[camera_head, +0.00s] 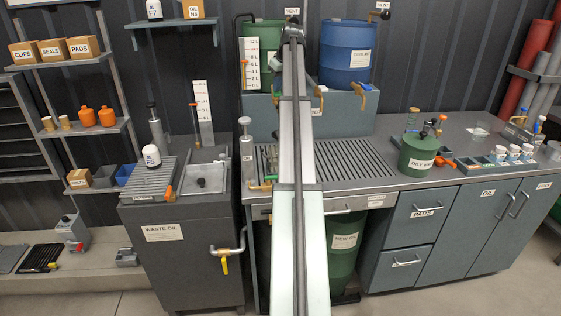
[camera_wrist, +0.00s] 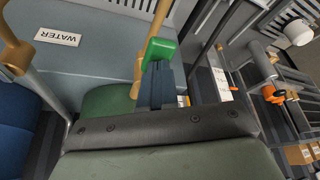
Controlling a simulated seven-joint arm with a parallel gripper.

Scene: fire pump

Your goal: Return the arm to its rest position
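My arm rises up the middle of the head view, over the front of the workbench. Its far end is narrow and dark, near the VENT label, and my gripper's fingers cannot be made out there. In the wrist view, the dark hand with screws spans the lower part. I see no separate object held. The green tip overlaps the view of the tank shelf and a brass-coloured pipe (camera_wrist: 137,80), and contact cannot be told.
A green drum (camera_head: 262,40) and a blue coolant drum (camera_head: 347,52) stand on a raised shelf (camera_head: 345,112) with taps in front. The bench holds a green oily-waste can (camera_head: 417,156) and small bottles (camera_head: 513,152) at the right. A waste oil cabinet (camera_head: 180,260) stands left.

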